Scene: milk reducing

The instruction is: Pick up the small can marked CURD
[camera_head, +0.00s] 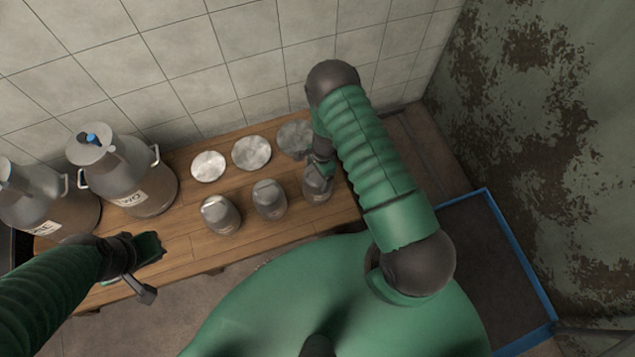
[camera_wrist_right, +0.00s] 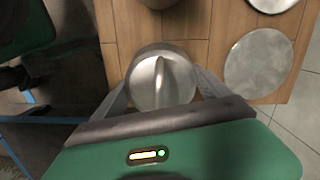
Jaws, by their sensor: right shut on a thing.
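Three small grey metal cans stand in a row on the wooden bench: a left one (camera_head: 220,215), a middle one (camera_head: 269,200) and a right one (camera_head: 318,186). No marking is readable on them, so I cannot tell which says CURD. My right gripper (camera_head: 319,168) is at the right can, shut on it. In the right wrist view this can (camera_wrist_right: 161,80) sits between the two fingers, its top handle facing the camera. My left gripper (camera_head: 146,262) is over the bench's left front edge, apart from the cans; its jaw opening is unclear.
Two large lidded cans (camera_head: 128,182) (camera_head: 45,205) with labels stand at the bench's left. Three round metal discs (camera_head: 208,166) (camera_head: 251,153) (camera_head: 294,139) lie behind the small cans. A tiled wall (camera_head: 170,55) is behind. A blue-edged tray (camera_head: 520,270) lies right.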

